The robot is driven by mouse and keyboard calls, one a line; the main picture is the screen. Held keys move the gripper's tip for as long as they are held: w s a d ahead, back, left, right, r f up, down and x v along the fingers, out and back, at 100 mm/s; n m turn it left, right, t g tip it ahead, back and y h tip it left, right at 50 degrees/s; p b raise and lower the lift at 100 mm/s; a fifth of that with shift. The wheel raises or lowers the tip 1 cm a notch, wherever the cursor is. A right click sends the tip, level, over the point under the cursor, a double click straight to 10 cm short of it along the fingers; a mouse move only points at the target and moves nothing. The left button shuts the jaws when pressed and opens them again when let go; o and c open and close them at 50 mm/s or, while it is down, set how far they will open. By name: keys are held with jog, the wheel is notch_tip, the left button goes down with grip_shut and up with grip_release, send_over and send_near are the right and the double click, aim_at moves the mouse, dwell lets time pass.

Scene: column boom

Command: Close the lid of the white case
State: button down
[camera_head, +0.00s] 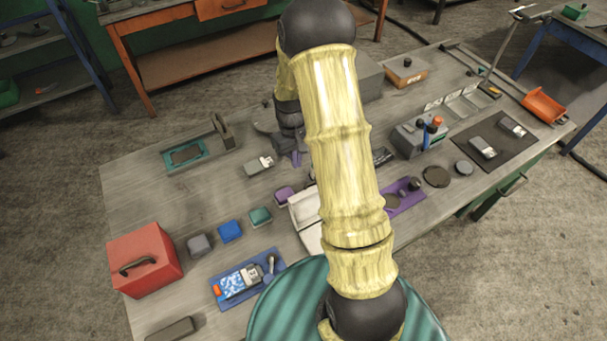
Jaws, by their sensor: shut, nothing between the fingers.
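The white case (303,208) stands on the workbench near the middle, partly hidden behind my yellow arm. Its upper part looks like an open, hollow box, and another white panel continues below it toward my base. I cannot tell for sure which part is the lid or its exact angle. My gripper (296,160) is beyond the case, over the far half of the bench, pointing down. Its dark fingers are shut and hold nothing. It is apart from the case in the picture.
Small purple (284,195), green (260,216) and blue (230,231) blocks lie left of the case. A red box (144,259) stands at the left edge, a blue tray (232,299) near the front. A grey device (417,136) stands right of my arm. Bare bench lies at left centre.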

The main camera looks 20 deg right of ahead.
jog(key=f, duration=0.1)
jog(key=f+p, duration=0.1)
jog(key=f, duration=0.1)
jog(key=s+f, duration=0.1)
jog(key=f, duration=0.1)
jog(key=shift+f, duration=0.1)
jog(key=s, duration=0.1)
jog(key=s+r+p, duration=0.1)
jog(key=s+p, duration=0.1)
jog(key=shift+d+r, duration=0.25)
jog(key=shift+r, duration=0.15)
jog(key=shift+a, duration=0.1)
